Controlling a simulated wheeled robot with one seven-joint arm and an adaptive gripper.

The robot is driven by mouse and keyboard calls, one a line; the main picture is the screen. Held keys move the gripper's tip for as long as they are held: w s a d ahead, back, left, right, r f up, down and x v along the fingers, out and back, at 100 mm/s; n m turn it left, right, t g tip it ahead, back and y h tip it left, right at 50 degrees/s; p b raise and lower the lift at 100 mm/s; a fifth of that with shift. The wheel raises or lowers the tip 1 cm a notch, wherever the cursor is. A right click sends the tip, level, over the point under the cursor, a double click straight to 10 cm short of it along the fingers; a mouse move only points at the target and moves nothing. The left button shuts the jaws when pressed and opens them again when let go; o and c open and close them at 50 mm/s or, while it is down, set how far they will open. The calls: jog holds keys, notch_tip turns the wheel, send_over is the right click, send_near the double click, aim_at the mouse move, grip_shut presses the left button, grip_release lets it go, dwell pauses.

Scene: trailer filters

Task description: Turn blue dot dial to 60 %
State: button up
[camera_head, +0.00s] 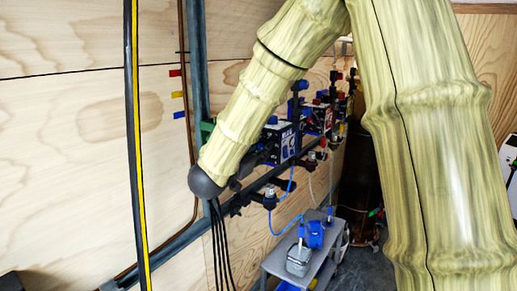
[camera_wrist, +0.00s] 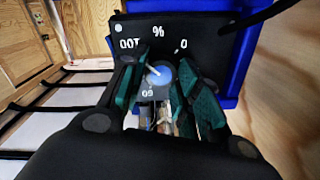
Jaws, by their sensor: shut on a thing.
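In the wrist view, the blue dial (camera_wrist: 162,74) is a round knob with a white pointer line on its upper left side. It sits on a dark scale plate (camera_wrist: 195,32) marked 100, % and 0, with an upside-down 60 below the knob. My gripper (camera_wrist: 163,70) has its teal finger pads on either side of the dial and is shut on it. In the head view, my gripper is mostly hidden behind my arm, near a panel with a blue marking (camera_head: 287,143).
A panel with a red marking (camera_head: 320,120) and several valves and fittings line the wall rail. Blue tubing (camera_head: 287,190) hangs below. A grey cart (camera_head: 285,262) with blue items stands lower down. Blue housing (camera_wrist: 230,60) borders the scale plate.

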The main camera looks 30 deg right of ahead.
jog(key=shift+r+n+p, duration=0.2)
jog(key=shift+n+p, duration=0.1)
jog(key=shift+p, duration=0.3)
jog(key=n+p, duration=0.1)
jog(key=p, duration=0.1)
jog(key=n+p, duration=0.1)
jog(key=p, duration=0.1)
jog(key=shift+r+p, duration=0.25)
jog(key=shift+p, duration=0.05)
jog(key=n+p, duration=0.3)
jog(key=p, duration=0.3)
jog(key=shift+n, duration=0.3)
jog(key=n+p, duration=0.3)
jog(key=p, duration=0.3)
jog(key=shift+w+n, duration=0.1)
jog(key=shift+n, duration=0.3)
jog(key=n+g+p, duration=0.1)
jog(key=n+p, duration=0.4)
jog(key=p, duration=0.2)
jog(key=shift+a+f, duration=0.1)
jog(key=n+p, duration=0.3)
jog(key=shift+w+f, duration=0.1)
jog(key=shift+f, duration=0.05)
jog(key=shift+f+n+g+p, duration=0.15)
jog(key=shift+n+g+p, duration=0.15)
jog(key=shift+n+p, duration=0.75)
jog(key=shift+n, duration=0.25)
